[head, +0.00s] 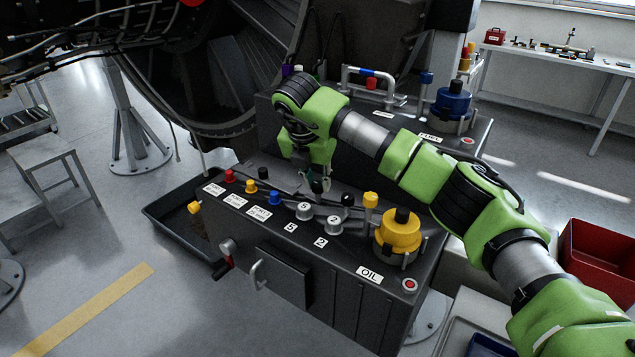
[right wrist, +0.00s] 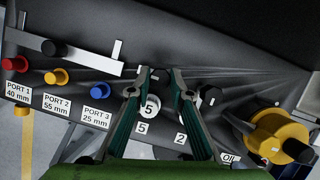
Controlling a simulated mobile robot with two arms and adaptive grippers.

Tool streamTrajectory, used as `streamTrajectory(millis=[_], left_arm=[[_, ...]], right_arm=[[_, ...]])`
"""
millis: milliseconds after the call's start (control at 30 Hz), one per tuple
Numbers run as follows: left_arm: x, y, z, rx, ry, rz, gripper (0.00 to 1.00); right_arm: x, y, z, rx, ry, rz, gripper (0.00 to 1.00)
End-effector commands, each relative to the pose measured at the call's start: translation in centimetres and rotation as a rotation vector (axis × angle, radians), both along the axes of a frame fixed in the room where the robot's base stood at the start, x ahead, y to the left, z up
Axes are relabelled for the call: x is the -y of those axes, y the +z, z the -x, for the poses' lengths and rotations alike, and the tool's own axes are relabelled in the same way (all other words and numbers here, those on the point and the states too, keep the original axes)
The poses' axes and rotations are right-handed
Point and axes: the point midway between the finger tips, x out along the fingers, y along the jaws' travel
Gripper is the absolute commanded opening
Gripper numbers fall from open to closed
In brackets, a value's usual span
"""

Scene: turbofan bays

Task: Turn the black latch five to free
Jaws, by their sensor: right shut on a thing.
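The 5 latch has a pale round hub marked 5 (head: 304,211) on top of the dark oil console, above a "5" label. It also shows in the right wrist view (right wrist: 150,108), between my fingers. My right gripper (head: 318,184) points down just behind this hub and is shut on the black latch five's handle. The fingers and arm mostly hide the grip; in the right wrist view the fingertips (right wrist: 161,73) are a little apart. A similar hub marked 2 (head: 334,224) sits to the right, with a black knob (head: 348,199) behind it. My left gripper is out of view.
Red (head: 229,176), yellow (head: 251,186) and blue (head: 274,198) port plugs line the console's left side, with another black knob (head: 263,173) behind. A yellow oil cap (head: 398,233) stands at right. A second console with a blue cap (head: 452,105) is behind my arm.

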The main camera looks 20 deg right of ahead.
Motion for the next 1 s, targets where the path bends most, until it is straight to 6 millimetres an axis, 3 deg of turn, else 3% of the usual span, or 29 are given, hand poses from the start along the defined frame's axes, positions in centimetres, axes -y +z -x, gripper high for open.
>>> streamTrajectory(millis=[333, 367, 400, 433, 767, 1000], left_arm=[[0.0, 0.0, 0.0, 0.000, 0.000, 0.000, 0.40], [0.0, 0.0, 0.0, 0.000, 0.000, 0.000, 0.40], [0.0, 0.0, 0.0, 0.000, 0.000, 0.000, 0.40], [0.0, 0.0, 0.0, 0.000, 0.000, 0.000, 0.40], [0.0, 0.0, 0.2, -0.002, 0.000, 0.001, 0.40], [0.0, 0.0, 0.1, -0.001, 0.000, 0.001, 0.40]], right_arm=[[0.0, 0.2, -0.1, 0.005, -0.004, -0.001, 0.00], [0.0, 0.2, -0.1, 0.005, -0.004, -0.001, 0.22], [0.0, 0.2, -0.1, 0.005, -0.004, -0.001, 0.32], [0.0, 0.2, -0.1, 0.005, -0.004, -0.001, 0.36], [0.0, 0.2, 0.0, 0.002, -0.001, -0.001, 0.36], [-0.7, 2.9, 0.8, 0.006, 0.001, -0.001, 0.36]])
